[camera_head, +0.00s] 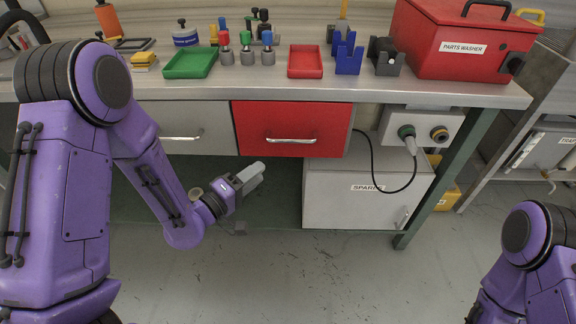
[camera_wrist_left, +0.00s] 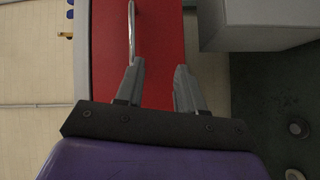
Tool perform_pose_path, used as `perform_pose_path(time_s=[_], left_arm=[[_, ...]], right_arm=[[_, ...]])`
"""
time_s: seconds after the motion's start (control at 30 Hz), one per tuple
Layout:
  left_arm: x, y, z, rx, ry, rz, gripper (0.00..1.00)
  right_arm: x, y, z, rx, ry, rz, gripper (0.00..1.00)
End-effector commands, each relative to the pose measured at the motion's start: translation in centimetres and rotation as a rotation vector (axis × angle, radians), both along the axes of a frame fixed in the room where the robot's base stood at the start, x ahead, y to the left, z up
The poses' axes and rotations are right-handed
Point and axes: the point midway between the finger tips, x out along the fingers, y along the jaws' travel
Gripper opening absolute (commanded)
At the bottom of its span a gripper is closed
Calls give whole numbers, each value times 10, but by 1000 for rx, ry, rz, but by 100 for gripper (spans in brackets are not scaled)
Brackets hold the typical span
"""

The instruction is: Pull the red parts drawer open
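The red parts drawer (camera_head: 289,127) is set under the bench top, its front looking flush with the grey drawer beside it. Its silver bar handle (camera_head: 291,141) runs across the front. My left gripper (camera_head: 256,175) is below and left of that handle in the head view, apart from it. In the left wrist view my left gripper (camera_wrist_left: 160,66) is open and empty, fingers apart. There the red drawer (camera_wrist_left: 160,40) lies beyond the fingers, and the handle (camera_wrist_left: 131,32) lines up with the left finger. My right gripper is out of frame; only part of that arm shows.
A grey drawer (camera_head: 187,128) sits left of the red one. A grey spares cabinet (camera_head: 365,196) stands below right, with a cable hanging over it. A bench leg (camera_head: 440,178) is at the right. Trays and a red parts washer (camera_head: 455,45) stand on top. The floor in front is clear.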

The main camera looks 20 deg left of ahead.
Motion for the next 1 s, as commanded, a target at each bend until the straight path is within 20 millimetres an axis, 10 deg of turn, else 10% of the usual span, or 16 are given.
perform_pose_path(time_s=[0.63, 1.0], left_arm=[[83, -51, 41, -144, -86, -102, 38], [93, -57, 42, -144, -85, -99, 38]], right_arm=[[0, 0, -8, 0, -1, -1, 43], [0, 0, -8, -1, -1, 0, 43]])
